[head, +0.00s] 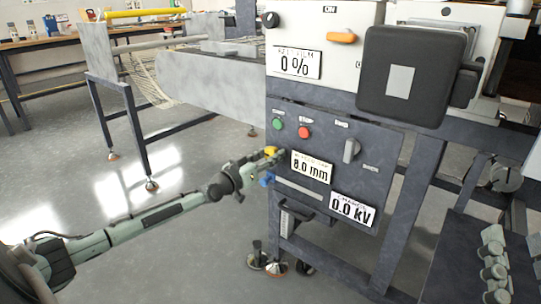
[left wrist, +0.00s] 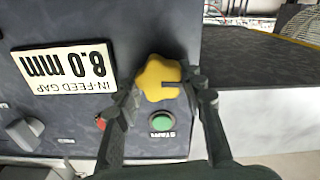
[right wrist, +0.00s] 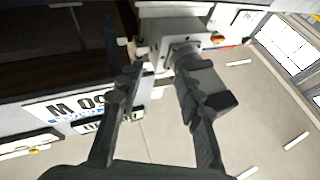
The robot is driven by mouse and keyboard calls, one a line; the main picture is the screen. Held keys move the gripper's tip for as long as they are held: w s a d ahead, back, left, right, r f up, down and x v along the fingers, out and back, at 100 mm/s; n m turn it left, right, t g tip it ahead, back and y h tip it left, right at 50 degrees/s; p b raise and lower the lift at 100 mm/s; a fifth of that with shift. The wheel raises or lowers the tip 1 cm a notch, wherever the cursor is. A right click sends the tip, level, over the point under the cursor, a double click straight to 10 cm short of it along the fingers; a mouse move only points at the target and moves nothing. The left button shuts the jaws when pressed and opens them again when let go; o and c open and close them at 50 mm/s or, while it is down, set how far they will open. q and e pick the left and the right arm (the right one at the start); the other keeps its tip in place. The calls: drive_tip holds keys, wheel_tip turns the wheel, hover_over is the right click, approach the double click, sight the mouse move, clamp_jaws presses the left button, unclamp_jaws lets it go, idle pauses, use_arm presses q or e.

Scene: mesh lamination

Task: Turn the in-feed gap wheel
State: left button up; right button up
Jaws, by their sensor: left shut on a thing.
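The yellow lobed in-feed gap wheel (left wrist: 158,78) sits on the dark front panel, beside the in-feed gap display (left wrist: 66,68). My left gripper (left wrist: 162,84) is shut on the wheel, one finger on each side. In the head view my left gripper (head: 266,160) is at the panel's left edge, partly covering the yellow wheel (head: 271,151). The in-feed gap display (head: 311,167) appears to read 8.0 mm. In the right wrist view my right gripper (right wrist: 156,85) has its fingers apart with nothing held between them.
A green button (head: 278,124), a red button (head: 304,132) and a grey rotary knob (head: 351,150) are on the same panel. A black box (head: 410,75) stands out in front of the upper panel. In the right wrist view a grey block (right wrist: 205,87) lies beyond the right finger.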

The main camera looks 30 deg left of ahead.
use_arm(q)
drive_tip(key=shift+n, duration=0.3)
